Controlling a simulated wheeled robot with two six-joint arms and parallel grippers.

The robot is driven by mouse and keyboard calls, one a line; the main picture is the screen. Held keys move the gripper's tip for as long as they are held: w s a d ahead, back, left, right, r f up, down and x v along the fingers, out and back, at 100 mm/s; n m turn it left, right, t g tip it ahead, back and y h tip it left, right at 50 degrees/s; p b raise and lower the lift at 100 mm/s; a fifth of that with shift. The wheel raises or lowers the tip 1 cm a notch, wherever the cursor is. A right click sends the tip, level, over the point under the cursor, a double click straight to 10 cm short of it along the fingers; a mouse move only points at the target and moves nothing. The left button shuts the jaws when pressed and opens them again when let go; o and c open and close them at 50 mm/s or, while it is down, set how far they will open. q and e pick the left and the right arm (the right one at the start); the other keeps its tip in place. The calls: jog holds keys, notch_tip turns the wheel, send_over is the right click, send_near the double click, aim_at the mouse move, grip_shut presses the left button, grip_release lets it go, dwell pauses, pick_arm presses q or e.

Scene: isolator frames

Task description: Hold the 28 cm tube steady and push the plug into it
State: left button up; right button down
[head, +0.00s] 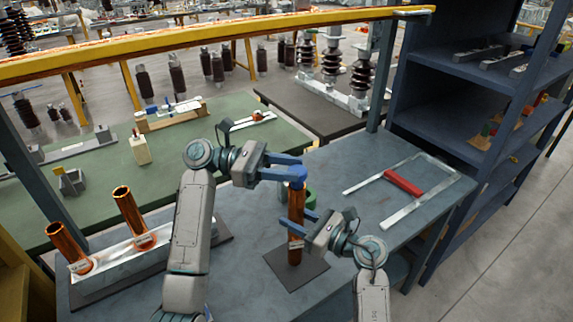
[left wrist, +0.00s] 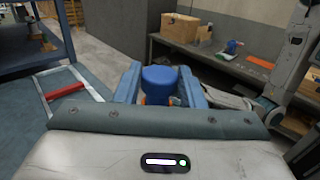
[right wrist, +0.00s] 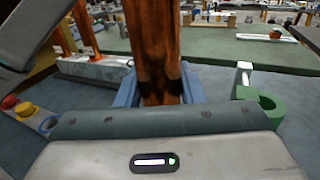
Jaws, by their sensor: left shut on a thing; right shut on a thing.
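A brown-orange tube (head: 295,250) stands upright on a dark square mat (head: 312,272). My right gripper (head: 297,224) is shut around the tube's upper-middle part. In the right wrist view the tube (right wrist: 155,50) rises between its blue fingers. My left gripper (head: 285,166) is shut on a blue plug (head: 297,172) at the tube's top. In the left wrist view the plug (left wrist: 160,78) sits between the blue fingers, with a little orange below it. The plug looks in line with the tube, but its lower end is hidden, so I cannot tell how deep it sits.
Two more tubes (head: 130,212) (head: 68,245) stand in a white rack (head: 112,265) at the left. A green ring holder (right wrist: 262,113) is close behind the held tube. A metal frame with a red bar (head: 403,184) lies at the right. A dark shelf (head: 450,105) stands beyond.

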pick_arm(q)
jog(key=shift+f, duration=1.2)
jog(key=o, duration=1)
jog(key=shift+o, duration=0.2)
jog(key=w+a, duration=0.2)
jog(key=a, duration=1)
pick_arm(e)
jog(key=c, duration=0.9)
grip_release()
pick_arm(q)
jog(key=shift+d, duration=0.1)
